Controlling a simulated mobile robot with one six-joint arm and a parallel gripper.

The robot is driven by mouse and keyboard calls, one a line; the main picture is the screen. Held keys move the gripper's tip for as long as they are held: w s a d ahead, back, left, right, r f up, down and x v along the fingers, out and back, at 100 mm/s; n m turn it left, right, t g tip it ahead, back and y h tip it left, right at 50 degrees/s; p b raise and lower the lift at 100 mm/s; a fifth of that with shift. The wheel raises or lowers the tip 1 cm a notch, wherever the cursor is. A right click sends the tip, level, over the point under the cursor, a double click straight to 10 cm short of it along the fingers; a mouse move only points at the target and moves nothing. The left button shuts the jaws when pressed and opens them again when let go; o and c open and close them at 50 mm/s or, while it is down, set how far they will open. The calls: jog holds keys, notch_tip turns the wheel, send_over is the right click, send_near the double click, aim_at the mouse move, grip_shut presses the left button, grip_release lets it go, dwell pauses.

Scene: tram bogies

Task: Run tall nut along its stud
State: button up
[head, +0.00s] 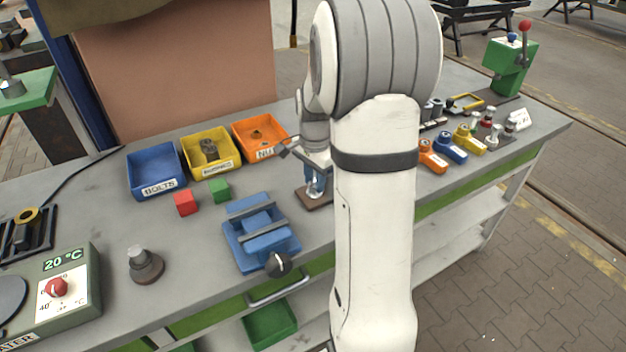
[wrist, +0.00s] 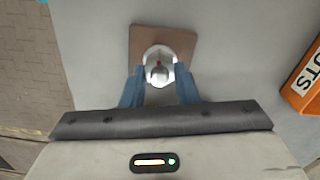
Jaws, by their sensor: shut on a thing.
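The tall nut (wrist: 151,54) shows in the wrist view as a shiny silver ring around the dark reddish tip of its stud (wrist: 158,72). They stand over a brown square base plate (wrist: 181,41), which also shows in the head view (head: 318,201). My gripper (wrist: 159,77) has its two blue fingers closed on the nut from both sides. In the head view my gripper (head: 315,183) points down over the plate, and my arm hides part of that area. I cannot tell how far down the stud the nut sits.
Blue (head: 155,190), yellow (head: 222,170) and orange (head: 280,142) bins stand behind and left. A blue vise (head: 262,247), a red cube (head: 186,202) and a green cube (head: 219,190) are left of my gripper. Several coloured holders (head: 450,148) stand right of my arm.

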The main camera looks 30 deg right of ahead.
aim_at(314, 183)
jog(key=shift+w+r+m, duration=0.15)
jog(key=shift+r+m, duration=0.05)
jog(key=shift+m, duration=1.4)
jog(key=o, duration=1)
jog(key=shift+f, duration=0.1)
notch_tip(314, 183, up, 8)
jog(key=shift+f+b, duration=0.1)
jog(key=shift+b, duration=0.2)
jog(key=shift+a, duration=0.1)
